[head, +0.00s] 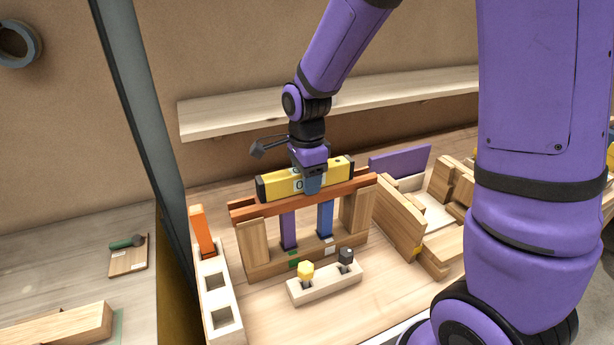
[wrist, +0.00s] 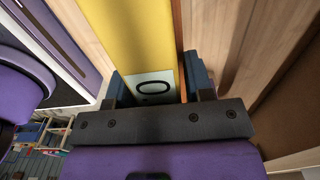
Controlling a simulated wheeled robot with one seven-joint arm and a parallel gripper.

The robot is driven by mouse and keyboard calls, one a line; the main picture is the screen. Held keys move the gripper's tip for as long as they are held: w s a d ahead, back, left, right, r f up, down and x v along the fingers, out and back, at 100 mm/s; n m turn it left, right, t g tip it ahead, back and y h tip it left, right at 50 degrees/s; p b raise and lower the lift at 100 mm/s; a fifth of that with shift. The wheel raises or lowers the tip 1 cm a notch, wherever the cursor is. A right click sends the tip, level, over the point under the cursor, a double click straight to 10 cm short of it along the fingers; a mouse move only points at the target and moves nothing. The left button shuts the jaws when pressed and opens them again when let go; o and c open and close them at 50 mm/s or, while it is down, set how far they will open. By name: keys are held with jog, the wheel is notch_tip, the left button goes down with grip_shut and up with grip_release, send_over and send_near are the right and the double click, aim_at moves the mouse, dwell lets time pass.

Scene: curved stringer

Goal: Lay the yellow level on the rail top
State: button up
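The yellow level (head: 275,186), with black ends and a pale label, lies lengthwise along the orange-brown rail (head: 345,188) in the head view. Its lower edge is at the rail top; I cannot tell whether it rests there or hangs just above. My gripper (head: 311,186) comes down from above at the level's middle, with its blue fingers on either side. In the wrist view the level (wrist: 135,35) runs between the fingers of my gripper (wrist: 156,88), which look closed on it. The finger hides part of the level's near face.
Wooden posts, a purple bar (head: 288,228) and a blue bar (head: 325,218) stand under the rail. A block with yellow and black knobs (head: 325,285) is in front. A white holder (head: 216,300) stands left, wooden pieces (head: 400,218) right, a shelf (head: 230,119) behind.

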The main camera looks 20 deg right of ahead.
jog(key=shift+o, duration=0.9)
jog(key=shift+r, duration=0.1)
notch_tip(320, 180, up, 12)
jog(key=shift+f, duration=0.1)
jog(key=s+d+r+n+t, duration=0.1)
jog(key=s+d+r+n, duration=0.1)
jog(key=s+n, duration=0.4)
jog(key=s+d+r+n+t, duration=0.2)
jog(key=s+r+n, duration=0.1)
jog(key=s+n, duration=0.3)
jog(key=s+d+r+n+t, duration=0.2)
jog(key=s+n, duration=0.4)
jog(key=s, duration=0.3)
jog(key=shift+d+r, duration=0.45)
jog(key=shift+r, duration=0.3)
